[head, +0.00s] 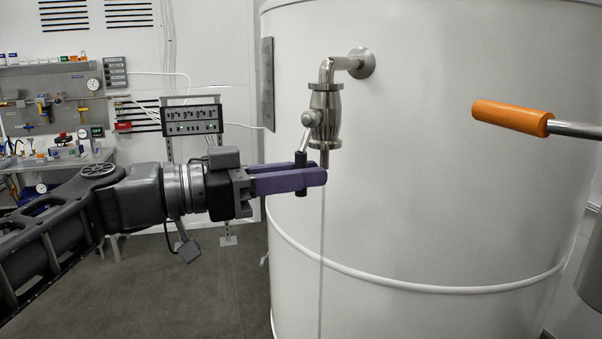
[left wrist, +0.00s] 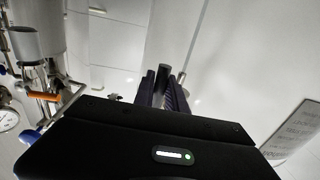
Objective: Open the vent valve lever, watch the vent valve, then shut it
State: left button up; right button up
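The vent valve (head: 325,115) is a polished metal fitting on an elbow pipe from the white tank. Its lever has a metal arm (head: 307,138) slanting down left from the hub to an upright black handle (head: 301,158). My left gripper (head: 312,178) has its purple fingers on either side of the handle and appears shut on it; the near finger hides the handle's middle. The left wrist view shows the black handle (left wrist: 162,75) between the fingertips. A thin pale stream (head: 322,250) runs straight down from below the valve's spout. My right gripper is not in view.
The big white tank (head: 450,190) fills the right side. An orange-gripped bar (head: 512,117) juts in at right, above the gripper's height. A control box (head: 191,119) and a bench with fittings stand back left. Grey floor (head: 190,290) is clear below my left arm.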

pick_arm(q)
grip_shut()
dwell(0.8)
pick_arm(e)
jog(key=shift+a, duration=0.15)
